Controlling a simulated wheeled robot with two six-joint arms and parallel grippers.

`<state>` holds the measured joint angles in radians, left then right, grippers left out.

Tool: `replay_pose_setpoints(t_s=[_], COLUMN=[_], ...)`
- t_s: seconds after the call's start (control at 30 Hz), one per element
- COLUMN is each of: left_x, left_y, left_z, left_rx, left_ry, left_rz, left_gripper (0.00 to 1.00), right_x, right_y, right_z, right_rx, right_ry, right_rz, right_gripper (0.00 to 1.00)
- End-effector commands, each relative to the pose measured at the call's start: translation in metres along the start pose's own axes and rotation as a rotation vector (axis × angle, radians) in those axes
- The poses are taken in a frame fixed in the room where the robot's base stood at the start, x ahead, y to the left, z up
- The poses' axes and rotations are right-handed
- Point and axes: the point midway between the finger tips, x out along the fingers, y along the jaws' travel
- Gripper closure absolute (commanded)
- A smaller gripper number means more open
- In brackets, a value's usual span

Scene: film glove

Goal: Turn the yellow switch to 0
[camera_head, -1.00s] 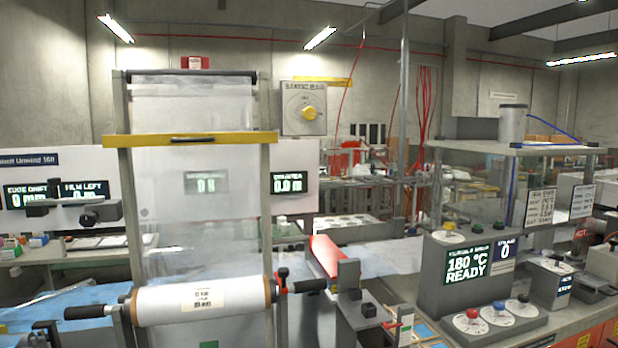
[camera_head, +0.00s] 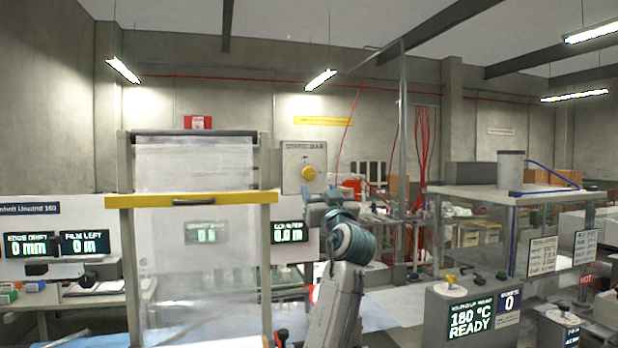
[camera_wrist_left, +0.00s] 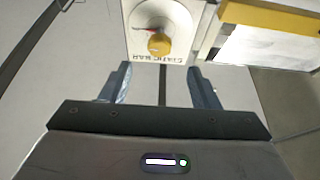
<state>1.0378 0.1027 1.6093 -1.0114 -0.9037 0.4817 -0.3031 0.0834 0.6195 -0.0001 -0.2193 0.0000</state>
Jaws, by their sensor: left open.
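The yellow switch (camera_head: 308,173) is a round knob on the pale static bar panel (camera_head: 290,155) at the back wall. In the left wrist view the knob (camera_wrist_left: 159,45) shows upside down on its dial, with a red mark at the dial's upper left. The dial's numbers are too small to read. My left gripper (camera_wrist_left: 162,82) is open and empty, its two fingers pointing toward the panel, apart from the knob. In the head view the gripper (camera_head: 328,199) shows just below and right of the knob. My right gripper is not in view.
A film frame with a yellow crossbar (camera_head: 190,199) stands left of the panel. A thin upright post (camera_head: 402,140) rises right of my arm.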

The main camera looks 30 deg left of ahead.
Motion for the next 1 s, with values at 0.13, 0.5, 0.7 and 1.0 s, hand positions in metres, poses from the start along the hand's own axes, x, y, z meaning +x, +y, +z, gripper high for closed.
replay_pose_setpoints(t_s=[0.13, 0.5, 0.7, 1.0], left_x=[0.021, 0.088, 0.103, 0.105], left_y=[-0.001, -0.001, -0.001, 0.0], left_z=[-0.006, -0.005, -0.002, 0.0], left_rx=[0.003, 0.003, 0.001, 0.001], left_ry=[0.002, 0.0, 0.001, 0.001], left_rz=[-0.003, -0.001, 0.0, 0.0], left_gripper=[0.45, 0.45, 0.45, 0.45], right_x=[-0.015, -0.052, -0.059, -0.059], right_y=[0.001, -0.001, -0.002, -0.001], right_z=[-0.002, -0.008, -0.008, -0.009], right_rx=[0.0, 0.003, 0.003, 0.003], right_ry=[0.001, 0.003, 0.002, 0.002], right_rz=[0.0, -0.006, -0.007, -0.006], right_gripper=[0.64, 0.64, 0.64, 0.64])
